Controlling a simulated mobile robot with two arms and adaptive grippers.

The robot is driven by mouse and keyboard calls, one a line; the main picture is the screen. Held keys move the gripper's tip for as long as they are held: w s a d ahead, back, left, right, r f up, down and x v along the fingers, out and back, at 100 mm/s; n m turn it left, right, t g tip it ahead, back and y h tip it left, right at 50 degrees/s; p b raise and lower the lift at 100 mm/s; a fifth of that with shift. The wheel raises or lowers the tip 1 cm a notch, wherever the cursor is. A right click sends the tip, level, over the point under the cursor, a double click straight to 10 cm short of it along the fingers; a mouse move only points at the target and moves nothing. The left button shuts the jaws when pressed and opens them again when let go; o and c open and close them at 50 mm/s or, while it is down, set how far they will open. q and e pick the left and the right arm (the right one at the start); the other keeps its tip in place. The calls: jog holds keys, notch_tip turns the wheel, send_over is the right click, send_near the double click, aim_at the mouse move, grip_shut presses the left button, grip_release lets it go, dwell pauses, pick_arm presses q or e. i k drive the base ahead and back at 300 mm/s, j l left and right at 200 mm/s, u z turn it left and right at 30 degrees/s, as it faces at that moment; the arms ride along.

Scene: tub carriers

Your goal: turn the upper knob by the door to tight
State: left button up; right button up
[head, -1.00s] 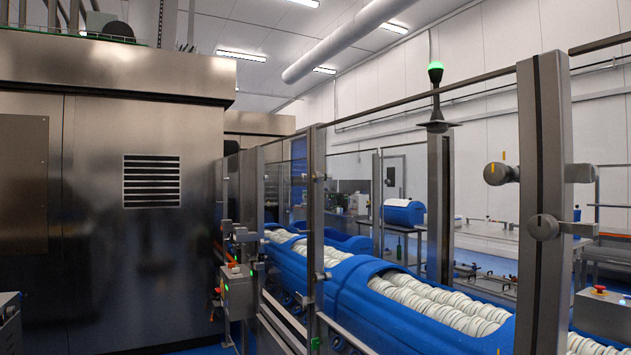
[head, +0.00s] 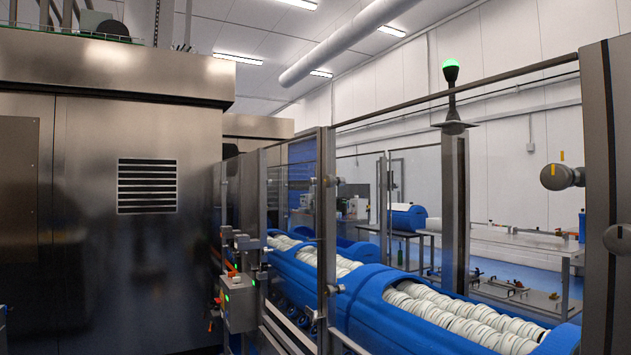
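The upper knob (head: 562,177) is a grey metal knob on the left side of the upright post (head: 597,210) at the right edge of the head view. A small yellow mark shows on its face, and another yellow mark is just above and to the right; the two do not line up. A lower knob (head: 618,239) sits on the post at the right edge, partly cut off. Neither of my grippers is in the picture, and nothing touches the upper knob.
Glass panels between metal posts (head: 326,230) guard a blue conveyor trough (head: 380,310) full of pale round pieces. A large steel machine (head: 90,250) fills the left. A small control box (head: 238,305) stands by it. A green lamp (head: 450,65) glows on a far post.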

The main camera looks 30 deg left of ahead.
aim_at(329, 180)
jog(key=i+j+z, duration=0.15)
jog(key=j, duration=0.35)
jog(key=i+j+z, duration=0.15)
jog(key=j, duration=0.4)
jog(key=i+j+z, duration=0.2)
jog(key=j, duration=0.35)
jog(key=i+j+z, duration=0.15)
jog(key=j, duration=0.4)
jog(key=j+z, duration=0.15)
jog(key=j, duration=0.4)
